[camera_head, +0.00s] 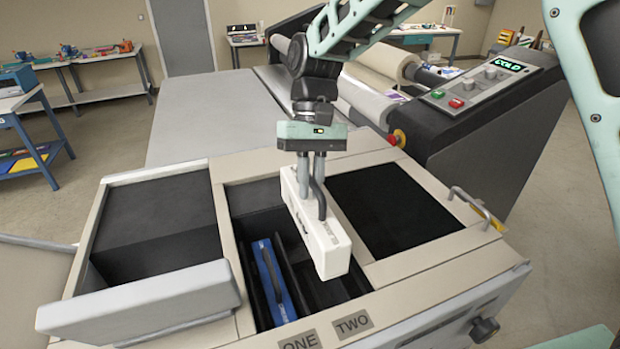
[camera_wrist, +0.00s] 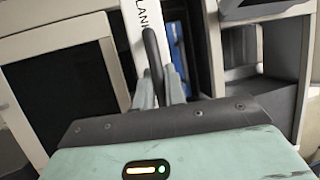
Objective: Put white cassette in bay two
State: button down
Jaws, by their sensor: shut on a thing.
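My gripper (camera_head: 312,190) is shut on the white cassette (camera_head: 325,245) and holds it over the slotted opening, above the slot by the TWO label (camera_head: 353,324). The cassette is long and narrow, and its near end hangs clear of the rim. In the wrist view the cassette (camera_wrist: 141,35) shows black lettering, partly hidden by my gripper (camera_wrist: 160,88). A blue cassette (camera_head: 272,283) sits in the slot by the ONE label (camera_head: 300,343). Bay two (camera_head: 318,288) looks dark and empty where it shows; the cassette hides part of it.
An open grey compartment (camera_head: 155,225) with a raised front panel (camera_head: 140,300) lies left of the bays. A black flat panel (camera_head: 390,208) lies to the right. The laminator's control console (camera_head: 475,95) with a COLD display and the rollers (camera_head: 375,75) stand behind.

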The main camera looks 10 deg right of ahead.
jog(key=shift+f+b, duration=3.35)
jog(key=shift+f, duration=0.85)
notch_tip(320, 180, down, 11)
jog(key=b, duration=0.5)
jog(key=shift+r, duration=0.15)
jog(key=shift+f+b, duration=0.3)
jog(key=shift+f, duration=0.45)
jog(key=c, duration=1.4)
grip_release()
jog(key=shift+o, duration=0.2)
